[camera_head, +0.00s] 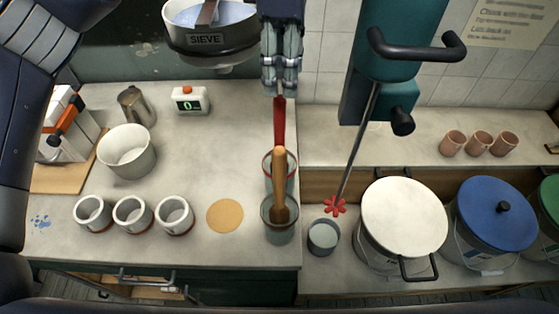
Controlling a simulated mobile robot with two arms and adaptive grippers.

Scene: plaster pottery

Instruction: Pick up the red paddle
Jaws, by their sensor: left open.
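The red paddle (279,122) stands upright in a red-rimmed cup (267,166) near the right edge of the left counter. Its lower part is hidden by the cup and by a wooden tool in front. My left gripper (281,91) comes down from the top of the picture and is open. Its fingertips are at the paddle's upper end; I cannot tell whether they touch it. My right gripper is not in view.
The wooden tool (279,178) stands in a grey cup (279,236) in front. A mixer rod (356,151) with a red head stands to the right, near a white lidded bucket (404,215).

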